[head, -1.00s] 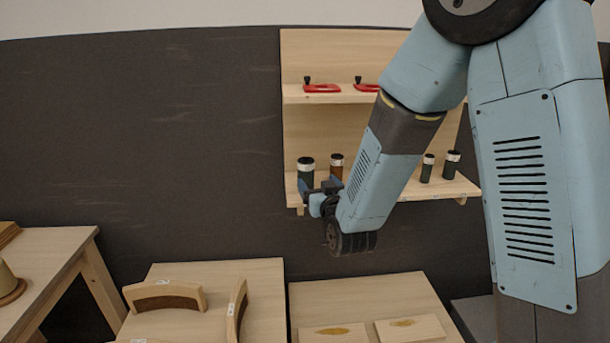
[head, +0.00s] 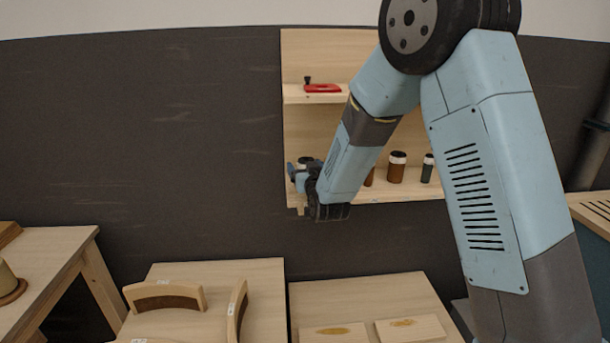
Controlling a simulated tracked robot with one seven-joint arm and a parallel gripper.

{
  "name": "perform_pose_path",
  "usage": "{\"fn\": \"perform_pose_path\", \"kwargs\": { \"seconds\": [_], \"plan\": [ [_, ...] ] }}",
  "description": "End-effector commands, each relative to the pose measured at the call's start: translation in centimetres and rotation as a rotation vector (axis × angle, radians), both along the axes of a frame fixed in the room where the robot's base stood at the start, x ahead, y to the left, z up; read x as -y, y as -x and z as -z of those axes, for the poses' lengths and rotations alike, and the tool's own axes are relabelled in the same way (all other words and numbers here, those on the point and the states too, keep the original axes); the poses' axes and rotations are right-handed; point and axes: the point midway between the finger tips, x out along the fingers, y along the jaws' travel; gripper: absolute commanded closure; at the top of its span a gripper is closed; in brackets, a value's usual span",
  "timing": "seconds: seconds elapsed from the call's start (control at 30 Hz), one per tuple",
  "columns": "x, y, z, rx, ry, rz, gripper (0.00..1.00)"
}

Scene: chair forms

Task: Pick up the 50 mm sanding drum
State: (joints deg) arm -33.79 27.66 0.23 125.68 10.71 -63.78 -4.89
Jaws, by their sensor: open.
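Several sanding drums with pale tops stand on the lower shelf: a brown one (head: 397,169), a dark one (head: 427,168) and a brown one (head: 368,178) partly behind my forearm. A further drum (head: 305,160) at the shelf's left end is mostly hidden by my gripper; only its top shows. No size marks are readable, so I cannot tell by label which is 50 mm. My gripper (head: 297,171) is open, in front of the left-end drum. Whether the jaws are around it or only in front of it cannot be told.
The wooden shelf unit (head: 340,135) is on the dark wall, with a red clamp (head: 322,88) on its upper shelf. Below are a bench with curved chair parts (head: 164,297) and a bench with flat wooden pieces (head: 410,329). A table (head: 45,262) stands left.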

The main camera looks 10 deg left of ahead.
Motion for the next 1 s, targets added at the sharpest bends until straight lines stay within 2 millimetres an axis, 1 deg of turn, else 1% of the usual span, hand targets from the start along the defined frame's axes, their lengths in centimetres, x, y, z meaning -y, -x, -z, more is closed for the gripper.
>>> {"fn": "perform_pose_path", "kwargs": {
  "seconds": [0.1, 0.33, 0.9, 0.97, 1.0],
  "plan": [
    [-0.26, -0.6, -0.01, 0.001, 0.0, 0.0, 0.18],
    [-0.25, -0.65, -0.01, 0.0, 0.0, 0.0, 0.19],
    [-0.21, -0.64, 0.01, 0.0, 0.0, 0.001, 0.74],
    [-0.21, -0.64, 0.01, 0.0, 0.0, 0.001, 0.79],
    [-0.21, -0.64, -0.03, 0.0, 0.0, 0.001, 0.79]
  ]
}}
